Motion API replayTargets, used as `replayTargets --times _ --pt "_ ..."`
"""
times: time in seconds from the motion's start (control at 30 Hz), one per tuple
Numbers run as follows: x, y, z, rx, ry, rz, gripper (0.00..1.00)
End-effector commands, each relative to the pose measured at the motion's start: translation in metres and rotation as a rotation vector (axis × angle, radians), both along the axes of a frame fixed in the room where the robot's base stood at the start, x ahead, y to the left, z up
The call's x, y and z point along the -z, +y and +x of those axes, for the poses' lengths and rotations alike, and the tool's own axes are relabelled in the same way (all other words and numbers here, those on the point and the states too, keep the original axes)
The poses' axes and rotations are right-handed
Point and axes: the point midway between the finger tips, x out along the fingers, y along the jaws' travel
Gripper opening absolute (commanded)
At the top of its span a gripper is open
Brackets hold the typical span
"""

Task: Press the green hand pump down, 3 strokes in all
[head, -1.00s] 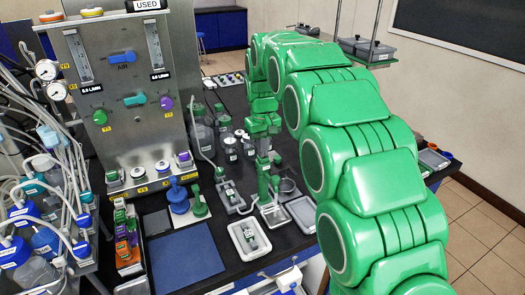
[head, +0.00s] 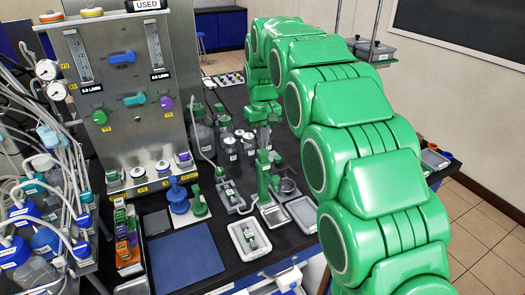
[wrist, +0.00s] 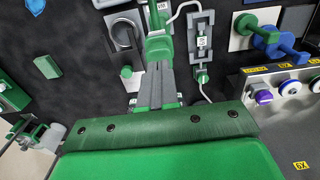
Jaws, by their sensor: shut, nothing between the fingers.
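The green hand pump (head: 264,182) stands upright on a small pale base with a label, near the front of the black bench in the head view. Its green top (wrist: 158,46) shows just beyond my fingertips in the wrist view. My gripper (head: 262,146) is directly above the pump, pointing down. In the wrist view its grey fingers (wrist: 156,80) are together, with nothing between them. I cannot tell whether the fingertips touch the pump's top. The fingers hide part of the pump in the wrist view.
A round metal dish (head: 288,187) stands right beside the pump. A grey clamp plate (head: 230,197) with a tube is to its left. A pale tray (head: 248,238) lies in front. Green (head: 199,204) and blue (head: 178,198) knobbed pieces stand farther left, near the steel panel (head: 125,90).

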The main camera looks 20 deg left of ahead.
Motion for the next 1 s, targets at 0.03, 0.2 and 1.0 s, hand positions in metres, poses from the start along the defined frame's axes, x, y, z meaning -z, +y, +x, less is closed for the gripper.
replayTargets --times 0.03,0.2,1.0 --pt "-0.001 0.000 0.000 0.000 0.000 0.000 0.00" --pt "-0.001 0.000 0.000 0.000 0.000 0.000 0.00" --pt "0.012 0.000 0.000 0.000 -0.001 0.001 0.00"
